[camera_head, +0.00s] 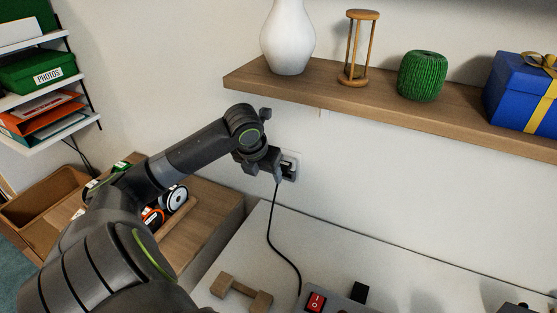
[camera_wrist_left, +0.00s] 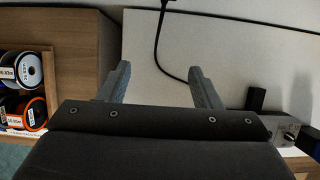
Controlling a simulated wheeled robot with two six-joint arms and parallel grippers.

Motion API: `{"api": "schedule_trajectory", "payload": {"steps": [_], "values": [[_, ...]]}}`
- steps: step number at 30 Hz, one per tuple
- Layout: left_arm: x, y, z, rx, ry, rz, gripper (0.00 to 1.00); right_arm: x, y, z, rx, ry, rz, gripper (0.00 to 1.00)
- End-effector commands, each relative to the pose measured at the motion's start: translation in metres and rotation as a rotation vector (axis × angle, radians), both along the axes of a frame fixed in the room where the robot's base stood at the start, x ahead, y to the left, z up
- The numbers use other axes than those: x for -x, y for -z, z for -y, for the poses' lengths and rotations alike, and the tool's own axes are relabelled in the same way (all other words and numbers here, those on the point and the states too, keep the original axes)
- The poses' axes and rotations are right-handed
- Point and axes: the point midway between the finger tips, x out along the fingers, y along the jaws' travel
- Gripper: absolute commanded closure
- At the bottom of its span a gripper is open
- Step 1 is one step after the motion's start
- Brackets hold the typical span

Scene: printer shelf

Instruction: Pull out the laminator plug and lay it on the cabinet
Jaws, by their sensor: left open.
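The wall outlet (camera_head: 290,165) has a pale plate, partly covered by my left gripper (camera_head: 270,168). The gripper is open, right at the outlet's left side. The laminator plug is largely hidden behind the fingers, and I cannot tell whether they touch it. A black cord (camera_head: 269,232) hangs from there and curves down across the white cabinet top (camera_head: 350,245) toward a grey device with a red switch (camera_head: 315,301). In the left wrist view, the open fingers (camera_wrist_left: 158,78) stand apart with the cord (camera_wrist_left: 158,42) showing between and beyond them.
A wooden shelf (camera_head: 390,99) above the outlet carries a white vase (camera_head: 288,38), an hourglass, a green yarn ball and a blue gift box. A wooden dumbbell-shaped piece (camera_head: 241,293) lies on the white top. Spools (camera_head: 174,198) sit left. The white top's middle is clear.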

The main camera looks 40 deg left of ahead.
Motion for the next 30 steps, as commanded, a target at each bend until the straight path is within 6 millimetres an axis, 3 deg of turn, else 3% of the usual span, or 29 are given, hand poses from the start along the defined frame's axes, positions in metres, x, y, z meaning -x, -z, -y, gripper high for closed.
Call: {"api": "schedule_trajectory", "payload": {"steps": [16,22,30], "values": [[-0.080,-0.002,-0.024,0.003,-0.001,-0.002,0.42,0.000,-0.020,0.000,0.000,0.000,0.000,0.64],[-0.089,0.031,-0.028,0.003,-0.001,-0.005,0.42,-0.001,-0.027,0.000,0.000,0.000,0.002,0.64],[-0.095,0.046,-0.030,-0.001,0.001,-0.002,0.42,-0.002,-0.030,0.000,0.000,0.000,0.003,0.64]]}}
